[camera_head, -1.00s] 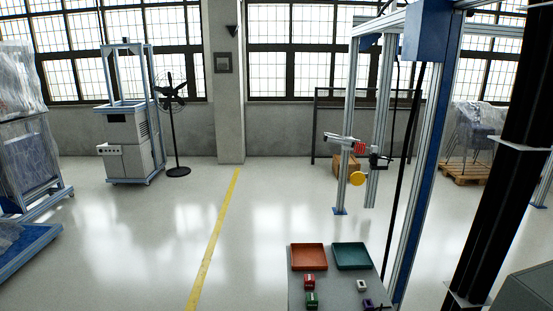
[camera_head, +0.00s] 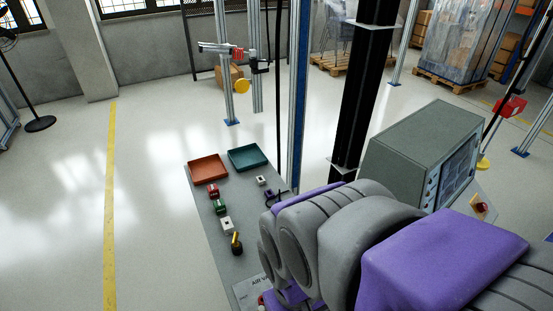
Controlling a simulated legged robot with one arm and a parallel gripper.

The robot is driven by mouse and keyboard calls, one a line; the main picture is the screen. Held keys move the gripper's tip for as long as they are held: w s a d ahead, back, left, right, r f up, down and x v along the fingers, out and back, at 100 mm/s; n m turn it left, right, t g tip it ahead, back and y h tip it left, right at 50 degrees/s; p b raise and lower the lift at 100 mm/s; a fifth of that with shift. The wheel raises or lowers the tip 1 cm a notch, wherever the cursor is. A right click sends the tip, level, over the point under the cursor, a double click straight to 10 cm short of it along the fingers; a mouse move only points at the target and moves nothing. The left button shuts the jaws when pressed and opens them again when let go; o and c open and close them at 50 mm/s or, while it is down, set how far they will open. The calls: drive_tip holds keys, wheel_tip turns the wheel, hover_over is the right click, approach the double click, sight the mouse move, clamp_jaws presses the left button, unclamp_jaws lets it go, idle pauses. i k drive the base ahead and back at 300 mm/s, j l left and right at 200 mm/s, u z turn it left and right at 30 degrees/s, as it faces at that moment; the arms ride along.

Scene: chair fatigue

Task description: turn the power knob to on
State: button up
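A grey panel (camera_head: 226,259) carries several small controls. A small knob with a yellow handle and black base (camera_head: 236,243) stands near its front. A red control (camera_head: 213,191), a green control (camera_head: 219,206) and a white block (camera_head: 227,225) sit in a row behind it. A second white block (camera_head: 261,180) and a small purple and dark part (camera_head: 271,197) are further right. A red knob (camera_head: 481,207) shows on a yellow plate below the grey screen cabinet. I cannot tell which one is the power knob. My grey and purple arm covers the lower right, and my gripper cannot be made out.
A red-brown tray (camera_head: 208,168) and a teal tray (camera_head: 247,158) sit at the panel's far end. A grey cabinet with a screen (camera_head: 415,145) and a black column (camera_head: 364,90) stand right. The floor left of the panel is clear.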

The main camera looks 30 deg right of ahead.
sight(482, 206)
drive_tip(key=j+z, duration=0.15)
drive_tip(key=z, duration=0.25)
drive_tip(key=k+j+z, duration=0.1)
drive_tip(key=z, duration=0.3)
drive_tip(key=i+l+z, duration=0.15)
drive_tip(key=z, duration=1.5)
drive_tip(key=i+l, duration=0.15)
drive_tip(key=i, duration=0.4)
drive_tip(key=i+l, duration=0.2)
drive_tip(key=i, duration=0.3)
drive_tip(key=j+u, duration=0.05)
